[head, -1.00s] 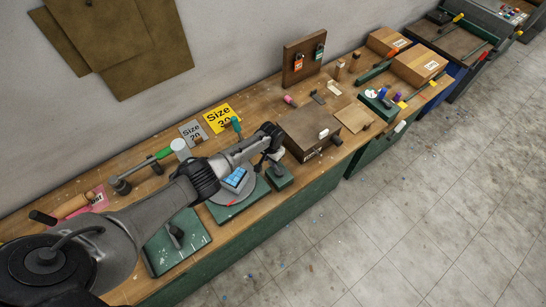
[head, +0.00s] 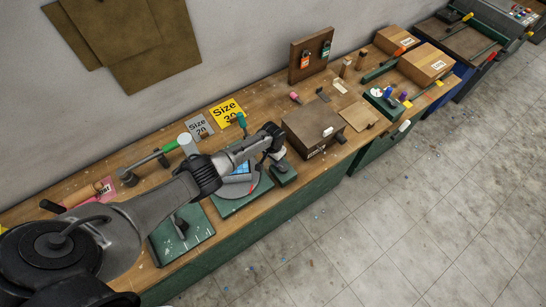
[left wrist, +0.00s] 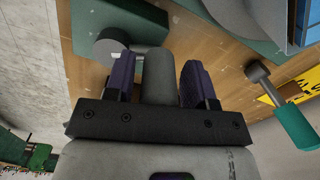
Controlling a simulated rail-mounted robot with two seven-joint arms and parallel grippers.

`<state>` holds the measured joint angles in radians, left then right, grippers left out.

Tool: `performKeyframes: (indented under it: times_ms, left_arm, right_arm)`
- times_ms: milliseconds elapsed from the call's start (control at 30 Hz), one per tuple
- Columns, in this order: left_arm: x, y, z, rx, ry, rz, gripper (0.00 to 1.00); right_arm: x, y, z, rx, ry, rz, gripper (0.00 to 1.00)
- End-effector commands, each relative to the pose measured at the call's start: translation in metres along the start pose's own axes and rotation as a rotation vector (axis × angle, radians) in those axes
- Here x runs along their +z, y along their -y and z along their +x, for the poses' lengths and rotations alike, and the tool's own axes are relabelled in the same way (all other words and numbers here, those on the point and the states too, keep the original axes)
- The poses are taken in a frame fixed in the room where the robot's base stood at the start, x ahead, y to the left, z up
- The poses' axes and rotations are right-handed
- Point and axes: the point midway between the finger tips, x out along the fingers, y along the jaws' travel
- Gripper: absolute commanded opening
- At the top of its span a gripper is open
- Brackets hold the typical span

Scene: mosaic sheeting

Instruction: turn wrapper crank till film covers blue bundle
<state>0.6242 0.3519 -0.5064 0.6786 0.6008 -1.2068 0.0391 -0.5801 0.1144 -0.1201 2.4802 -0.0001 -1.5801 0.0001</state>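The blue bundle (head: 243,167) lies on the round grey turntable (head: 236,189) of the wrapper, partly hidden behind my left arm. The wrapper's green crank housing (head: 285,174) stands just right of it. My left gripper (head: 273,140) is over this housing. In the left wrist view, its two dark fingers (left wrist: 158,80) are spread on either side of a grey upright cylinder, seemingly the crank handle (left wrist: 160,75), with narrow gaps visible. A grey round hub (left wrist: 111,44) sits by the green housing beyond. Film on the bundle cannot be made out. My right gripper is out of view.
A brown box (head: 314,126) stands right of the wrapper on the wooden bench. A green plate (head: 184,238) lies to the left.

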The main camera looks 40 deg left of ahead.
Motion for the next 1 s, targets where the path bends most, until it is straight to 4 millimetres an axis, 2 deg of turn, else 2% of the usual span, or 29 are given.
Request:
performKeyframes:
  times_ms: [133, 467, 767, 1000]
  left_arm:
    - [0.0, 0.0, 0.0, 0.0, 0.0, 0.0, 0.63]
    - [-0.001, 0.0, -0.007, 0.001, -0.001, 0.0, 0.63]
    - [-0.001, 0.0, -0.056, 0.001, -0.005, 0.002, 0.63]
    - [-0.001, 0.001, -0.099, 0.0, -0.003, 0.001, 0.63]
  right_arm:
    - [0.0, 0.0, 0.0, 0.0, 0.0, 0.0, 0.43]
    - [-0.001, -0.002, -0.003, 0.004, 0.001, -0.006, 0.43]
    - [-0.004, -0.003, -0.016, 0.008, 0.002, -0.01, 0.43]
    - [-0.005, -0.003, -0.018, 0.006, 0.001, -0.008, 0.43]
